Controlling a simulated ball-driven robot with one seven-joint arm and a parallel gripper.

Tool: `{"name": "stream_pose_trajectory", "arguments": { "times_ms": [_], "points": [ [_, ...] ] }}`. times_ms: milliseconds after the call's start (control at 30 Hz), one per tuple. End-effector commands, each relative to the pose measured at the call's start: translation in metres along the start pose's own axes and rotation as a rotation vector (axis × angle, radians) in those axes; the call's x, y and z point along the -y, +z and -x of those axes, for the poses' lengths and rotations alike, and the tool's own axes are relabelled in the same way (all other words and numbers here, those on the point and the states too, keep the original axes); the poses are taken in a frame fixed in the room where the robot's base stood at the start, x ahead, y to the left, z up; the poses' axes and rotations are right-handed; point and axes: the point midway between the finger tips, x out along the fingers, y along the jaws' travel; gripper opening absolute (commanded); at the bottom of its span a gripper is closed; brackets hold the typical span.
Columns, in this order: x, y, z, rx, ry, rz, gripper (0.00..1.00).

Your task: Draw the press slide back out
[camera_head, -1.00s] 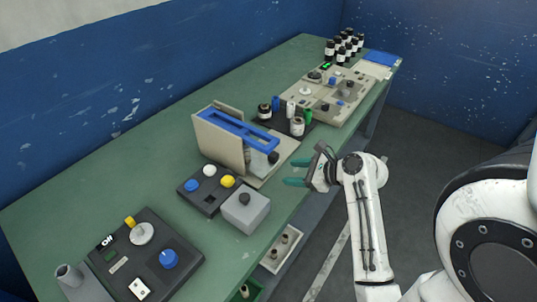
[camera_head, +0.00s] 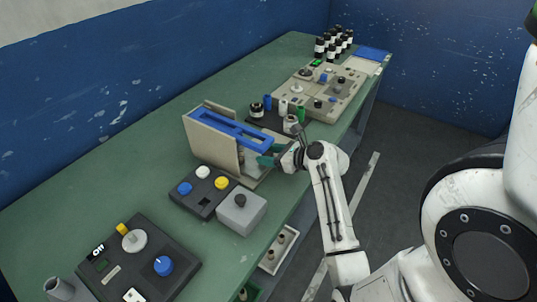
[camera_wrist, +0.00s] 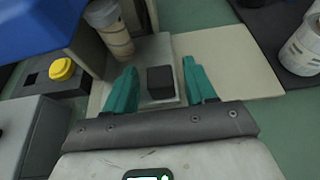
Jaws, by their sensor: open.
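The press (camera_head: 208,142) is a beige upright housing with a blue frame (camera_head: 222,121) on top, standing mid-bench. In the wrist view its slide (camera_wrist: 153,49) is a light grey plate on a beige base, with a black block-shaped handle (camera_wrist: 160,82). A pale jar (camera_wrist: 117,38) stands at the slide's inner end, beside the housing. My gripper (camera_wrist: 160,70) is open, its teal fingers on either side of the black handle with gaps showing. In the head view my gripper (camera_head: 272,158) is at the press's open front and hides the handle.
A button box (camera_head: 204,188) with blue, white and yellow buttons and a grey box (camera_head: 240,210) with a dark knob stand close left of my gripper. Jars on a dark tray (camera_head: 266,122) stand just right of the press. The bench front edge lies below my arm.

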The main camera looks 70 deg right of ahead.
Motion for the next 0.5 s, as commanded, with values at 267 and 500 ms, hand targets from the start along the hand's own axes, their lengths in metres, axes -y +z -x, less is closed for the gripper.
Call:
{"name": "stream_pose_trajectory", "arguments": {
  "times_ms": [267,500],
  "points": [
    [0.0,0.0005,-0.0063,0.0,-0.001,0.002,0.55],
    [-0.0001,0.0003,-0.0061,0.0,-0.001,0.002,0.42]
  ]
}}
